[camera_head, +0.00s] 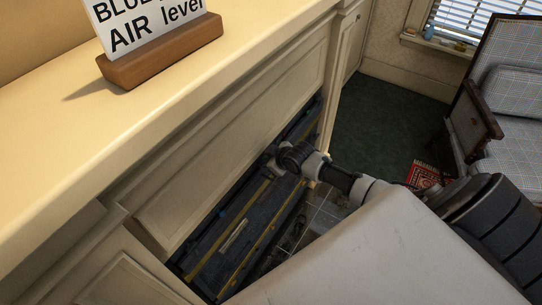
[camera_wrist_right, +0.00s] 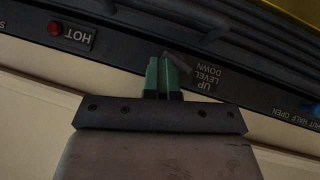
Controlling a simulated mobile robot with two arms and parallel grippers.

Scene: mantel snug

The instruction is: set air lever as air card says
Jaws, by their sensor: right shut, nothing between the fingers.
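The air card (camera_head: 150,22) stands in a wooden block on the mantel shelf. Its visible words include "BLUE" and "AIR level"; its top is cut off. My right gripper (camera_head: 274,166) reaches into the dark stove front below the shelf. In the right wrist view its green fingertips (camera_wrist_right: 163,62) are shut and empty. A short dark grey lever (camera_wrist_right: 180,62) lies right beside the fingertips, next to the upside-down label "UP LEVEL DOWN" (camera_wrist_right: 207,77). I cannot tell whether they touch or the lever's exact setting. My left gripper is not in view.
A red knob (camera_wrist_right: 54,28) sits beside a "HOT" label. A blue lever (camera_wrist_right: 311,109) shows at the right edge near "SHUT HALF OPEN". The cream mantel panel (camera_head: 235,130) overhangs the stove front. A checked armchair (camera_head: 510,110) stands right on green carpet.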

